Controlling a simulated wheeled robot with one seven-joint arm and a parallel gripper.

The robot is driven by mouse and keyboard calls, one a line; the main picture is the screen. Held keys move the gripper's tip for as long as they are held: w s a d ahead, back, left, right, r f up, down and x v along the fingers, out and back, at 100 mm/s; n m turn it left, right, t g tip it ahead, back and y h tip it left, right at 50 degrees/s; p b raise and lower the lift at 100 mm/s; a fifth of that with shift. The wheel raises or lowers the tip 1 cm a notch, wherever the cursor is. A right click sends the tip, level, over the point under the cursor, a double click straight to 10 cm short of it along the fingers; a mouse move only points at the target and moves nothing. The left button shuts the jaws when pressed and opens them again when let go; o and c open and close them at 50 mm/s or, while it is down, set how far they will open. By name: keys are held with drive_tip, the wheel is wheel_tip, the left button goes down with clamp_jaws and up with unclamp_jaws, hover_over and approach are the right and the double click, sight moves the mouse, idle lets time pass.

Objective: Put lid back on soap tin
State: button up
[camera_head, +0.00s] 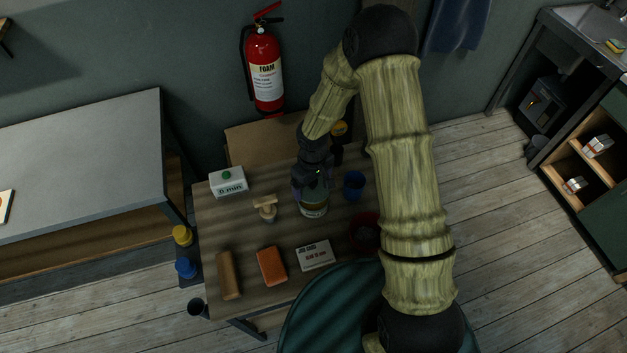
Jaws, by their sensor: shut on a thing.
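The soap tin (314,211) is a small round tin with a pale label band. It stands on the wooden table, right of the middle. My gripper (312,191) points down directly over the tin and is shut on a greenish round piece that looks like the lid (319,196). The fingers and wrist hide much of the lid and the tin's top. I cannot tell whether the lid touches the rim or is just above it.
A blue cup (354,184) stands close right of the tin, with a dark red bowl (364,232) in front of it. A beige stamp-like tool (265,208) is to the left.

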sight(314, 189)
drive_tip(key=shift+s+f+b, duration=0.15)
drive_tip(key=shift+f+b, duration=0.3)
drive_tip(key=shift+f, duration=0.4)
drive_tip(key=shift+d+f+b, duration=0.1)
drive_tip(key=shift+f+b, duration=0.8)
drive_tip(key=shift+f, duration=0.2)
drive_tip(key=shift+r, duration=0.1)
drive_tip(key=shift+f+b, duration=0.2)
drive_tip(key=shift+b, duration=0.1)
idle(0.7)
idle(0.4)
drive_tip(key=o, duration=0.7)
